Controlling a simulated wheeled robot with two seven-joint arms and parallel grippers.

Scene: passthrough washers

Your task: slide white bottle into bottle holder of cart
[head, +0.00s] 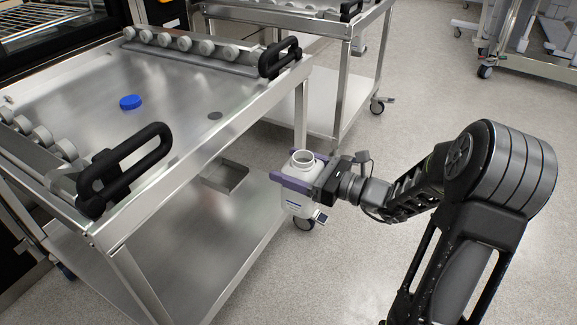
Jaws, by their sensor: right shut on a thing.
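The white bottle (299,199) has an open round neck and stands roughly upright, held off the floor beside the cart. My right gripper (292,181), with purple fingers, is shut on the bottle just below its neck. The metal cart (160,95) fills the left side, with a flat top and a lower shelf. The bottle holder (224,176) looks like a small open metal tray below the cart's top at its near side. The bottle is to the right of this holder and apart from it. My left gripper is not in view.
A blue cap (131,102) lies on the cart top. Black handles (125,168) and (281,57) stick out at its corners, and rollers (180,43) line its sides. A second cart (345,60) stands behind. Open floor (460,90) lies to the right.

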